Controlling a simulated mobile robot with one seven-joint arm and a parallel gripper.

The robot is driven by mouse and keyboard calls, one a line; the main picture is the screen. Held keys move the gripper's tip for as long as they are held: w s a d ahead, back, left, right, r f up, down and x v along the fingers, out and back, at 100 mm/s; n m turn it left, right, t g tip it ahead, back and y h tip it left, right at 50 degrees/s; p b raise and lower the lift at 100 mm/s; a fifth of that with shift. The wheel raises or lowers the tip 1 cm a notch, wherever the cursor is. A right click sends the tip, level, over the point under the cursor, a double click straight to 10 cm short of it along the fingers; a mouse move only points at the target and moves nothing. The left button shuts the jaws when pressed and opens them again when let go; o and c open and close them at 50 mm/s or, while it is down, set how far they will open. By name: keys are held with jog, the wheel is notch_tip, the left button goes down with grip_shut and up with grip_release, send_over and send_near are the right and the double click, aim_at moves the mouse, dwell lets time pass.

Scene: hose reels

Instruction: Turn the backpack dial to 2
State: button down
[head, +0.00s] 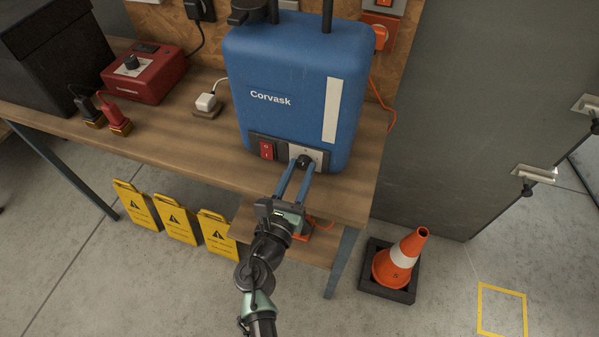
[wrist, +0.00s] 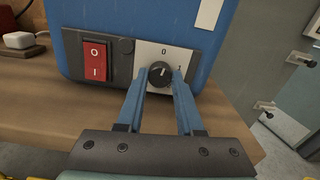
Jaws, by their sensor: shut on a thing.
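The blue backpack unit (head: 284,90), marked "Corvask", stands upright on the wooden bench. Its dial (wrist: 160,73) is a black round knob on a pale plate (wrist: 182,57) low on the front, right of a red rocker switch (wrist: 95,61). In the wrist view a 0 shows above the dial and a 1 at its upper right; no 2 is visible. A light pointer mark on the dial seems to face up and right. My gripper (head: 304,164) is shut on the dial, one blue finger on each side. The fingers hide the plate's lower part.
A red box with a knob (head: 145,76) and a white plug (head: 207,103) are left on the bench (head: 180,150). Yellow signs (head: 177,219) stand on the floor, left of my arm. An orange cone (head: 401,259) stands at right. An orange cable (head: 385,101) hangs behind the unit.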

jog(key=m+b, duration=0.4)
jog(key=m, duration=0.3)
jog(key=shift+f+b, duration=0.15)
jog(key=shift+b, duration=0.15)
jog(key=m+b, duration=0.4)
jog(key=m, duration=0.2)
jog(key=shift+m, duration=0.4)
jog(key=m+b, duration=0.5)
jog(key=m, duration=0.1)
jog(key=m+b, duration=0.3)
jog(key=m, duration=0.1)
jog(key=shift+m+b, duration=0.75)
jog(key=shift+m, duration=0.35)
jog(key=c, duration=0.5)
grip_release()
jog(key=shift+c, duration=0.2)
